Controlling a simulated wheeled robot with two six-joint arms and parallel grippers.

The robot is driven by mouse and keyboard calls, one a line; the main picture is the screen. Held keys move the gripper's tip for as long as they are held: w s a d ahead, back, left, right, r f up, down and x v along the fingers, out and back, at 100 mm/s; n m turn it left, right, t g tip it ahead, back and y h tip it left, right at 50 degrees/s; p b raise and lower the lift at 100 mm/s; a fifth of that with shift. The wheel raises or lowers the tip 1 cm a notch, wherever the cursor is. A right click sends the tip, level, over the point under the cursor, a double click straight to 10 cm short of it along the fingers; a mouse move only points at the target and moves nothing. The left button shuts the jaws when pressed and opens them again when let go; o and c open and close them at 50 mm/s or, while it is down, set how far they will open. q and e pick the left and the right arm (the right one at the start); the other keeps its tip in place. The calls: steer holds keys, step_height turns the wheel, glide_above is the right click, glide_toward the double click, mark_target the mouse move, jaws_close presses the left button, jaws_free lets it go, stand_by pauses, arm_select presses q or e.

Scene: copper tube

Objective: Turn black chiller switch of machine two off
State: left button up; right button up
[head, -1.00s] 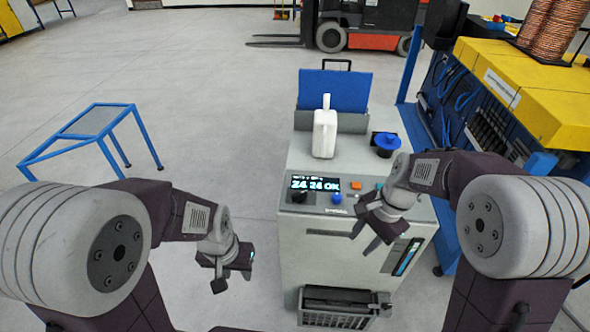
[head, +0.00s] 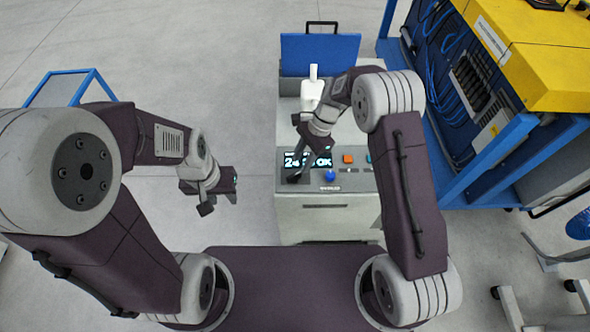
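The chiller (head: 300,219) is a grey cabinet with a dark control panel on its front top edge. The panel has a lit display (head: 321,161), a blue knob (head: 329,175) and an orange button (head: 347,158). My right gripper (head: 297,166) is over the panel's left end, in front of the display's left part. A dark shape at its tips lies where the black switch sits; I cannot tell finger from switch or whether they touch. My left gripper (head: 220,194) is open and empty, left of the cabinet and apart from it.
A white jug (head: 312,90) and a blue lid (head: 319,55) are at the cabinet's back. A blue cart with yellow top (head: 540,50) stands to the right. A blue-framed table (head: 60,88) is at the left. Floor between table and cabinet is clear.

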mark_target(295, 174)
steer(key=x, duration=0.2)
steer(key=p+x, duration=0.1)
steer(key=x, duration=0.2)
steer(key=shift+w+f, duration=0.1)
steer(key=shift+w, duration=0.1)
steer(key=shift+s+a+f, duration=0.1)
steer(key=shift+s+f, duration=0.3)
steer(key=shift+f, duration=0.15)
steer(key=shift+w+a+f, duration=0.1)
steer(key=shift+w, duration=0.15)
steer(key=shift+c, duration=0.6)
jaws_close()
